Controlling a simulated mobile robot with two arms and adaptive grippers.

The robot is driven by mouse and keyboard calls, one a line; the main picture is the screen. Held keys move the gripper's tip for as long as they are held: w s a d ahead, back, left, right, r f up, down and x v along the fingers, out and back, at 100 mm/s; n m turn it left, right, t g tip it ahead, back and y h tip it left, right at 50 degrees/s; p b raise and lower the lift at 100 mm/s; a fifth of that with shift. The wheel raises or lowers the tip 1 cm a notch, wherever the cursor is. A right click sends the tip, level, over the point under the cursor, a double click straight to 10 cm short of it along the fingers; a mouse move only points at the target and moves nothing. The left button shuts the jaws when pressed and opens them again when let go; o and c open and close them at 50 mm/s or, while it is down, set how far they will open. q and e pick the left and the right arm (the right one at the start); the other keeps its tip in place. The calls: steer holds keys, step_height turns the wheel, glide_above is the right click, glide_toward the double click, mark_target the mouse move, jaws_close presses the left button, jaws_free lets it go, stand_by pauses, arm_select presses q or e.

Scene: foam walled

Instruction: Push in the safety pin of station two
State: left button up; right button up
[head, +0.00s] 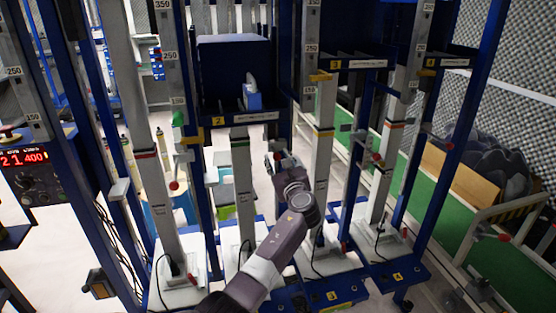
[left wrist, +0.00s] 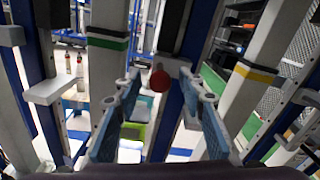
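The station two column has a green band (head: 240,138) and stands beside a yellow tag marked 2 (head: 218,121). My left gripper (head: 280,160) is to the right of that column. In the left wrist view my left gripper (left wrist: 160,92) is open, with a blue finger on each side. A red round knob (left wrist: 159,81), apparently the safety pin's head, shows between the fingertips in the picture. Its shaft is hidden behind the knob. A grey bracket (left wrist: 174,65) is behind it. I see no contact between fingers and knob. My right gripper is not in view.
A column with a yellow band (head: 322,132) stands close to the right of my left arm. Another red knob (head: 174,185) hangs at the left station. Blue uprights and a blue base rail (head: 332,297) leave narrow gaps. Foam walls are at the right.

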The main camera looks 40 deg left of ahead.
arm_select(q)
steer(key=v, duration=1.2)
steer(key=shift+s, duration=0.1)
steer(key=s+d+f+n+g+h, duration=0.1)
steer(key=d+f+h, duration=0.2)
steer(key=f, duration=1)
steer(key=s+d+f+h, duration=0.1)
steer(key=d+f+h, duration=0.15)
steer(key=f, duration=1.05)
steer(key=s+d+f+n+g+h, duration=0.2)
steer(key=s+f, duration=0.5)
steer(key=f, duration=0.4)
steer(key=s+d+f+n+g+h, duration=0.1)
steer(key=s+d+f+n+h, duration=0.15)
steer(key=s+f, duration=0.55)
steer(key=s+d+f+n+g+h, duration=0.15)
steer(key=s+f+n, duration=0.25)
steer(key=s+f, duration=0.45)
steer(key=s+d+f+n+g+h, duration=0.1)
steer(key=s+d+f+n+g, duration=0.15)
steer(key=s+f, duration=0.65)
steer(key=s+d+f+n+g, duration=0.1)
steer(key=s+n, duration=0.3)
steer(key=s, duration=0.7)
steer(key=s+f+n+g+h, duration=0.1)
steer(key=s+f+n, duration=0.3)
steer(key=s, duration=0.8)
steer(key=shift+s+d+n+g, duration=0.25)
steer(key=shift+d+n+g, duration=0.05)
steer(key=shift+d, duration=0.1)
